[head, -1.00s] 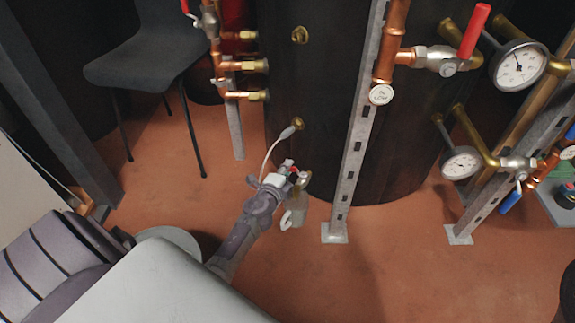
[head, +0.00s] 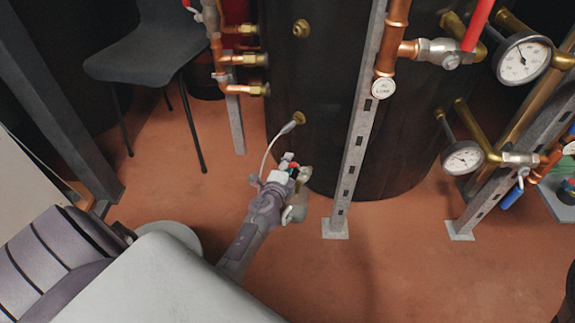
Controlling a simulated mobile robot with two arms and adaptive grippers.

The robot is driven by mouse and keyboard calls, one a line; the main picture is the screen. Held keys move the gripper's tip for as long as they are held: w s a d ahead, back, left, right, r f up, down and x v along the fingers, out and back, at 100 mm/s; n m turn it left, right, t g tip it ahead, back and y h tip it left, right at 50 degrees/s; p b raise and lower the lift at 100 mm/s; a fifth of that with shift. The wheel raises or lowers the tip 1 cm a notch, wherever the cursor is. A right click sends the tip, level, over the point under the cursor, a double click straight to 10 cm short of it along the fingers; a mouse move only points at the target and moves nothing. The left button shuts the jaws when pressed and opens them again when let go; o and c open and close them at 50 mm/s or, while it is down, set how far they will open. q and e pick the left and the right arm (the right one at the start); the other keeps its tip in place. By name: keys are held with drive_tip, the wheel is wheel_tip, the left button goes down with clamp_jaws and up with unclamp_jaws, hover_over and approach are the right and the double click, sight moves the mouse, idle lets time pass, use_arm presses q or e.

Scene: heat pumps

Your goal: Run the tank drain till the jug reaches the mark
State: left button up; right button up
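The dark tank (head: 320,90) stands behind my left arm. A brass drain fitting (head: 298,118) sits low on its side, and a thin white hose (head: 268,152) curves down from it to behind my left gripper. My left gripper (head: 289,168) is low in front of the tank, with small red and green parts at its tip. A small translucent, brownish vessel, apparently the jug (head: 297,204), shows just beside and below the gripper, mostly covered. Its mark and liquid level cannot be seen. Whether the fingers are closed on anything is too small to tell. My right gripper is not in view.
A grey slotted post (head: 356,150) stands right of the gripper, close to the tank. Copper pipes, a red-handled valve (head: 474,28) and gauges (head: 522,58) are at the right. A dark chair (head: 150,55) is at upper left. Reddish floor is clear at lower right.

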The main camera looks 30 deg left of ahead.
use_arm(q)
drive_tip(key=v, duration=1.2)
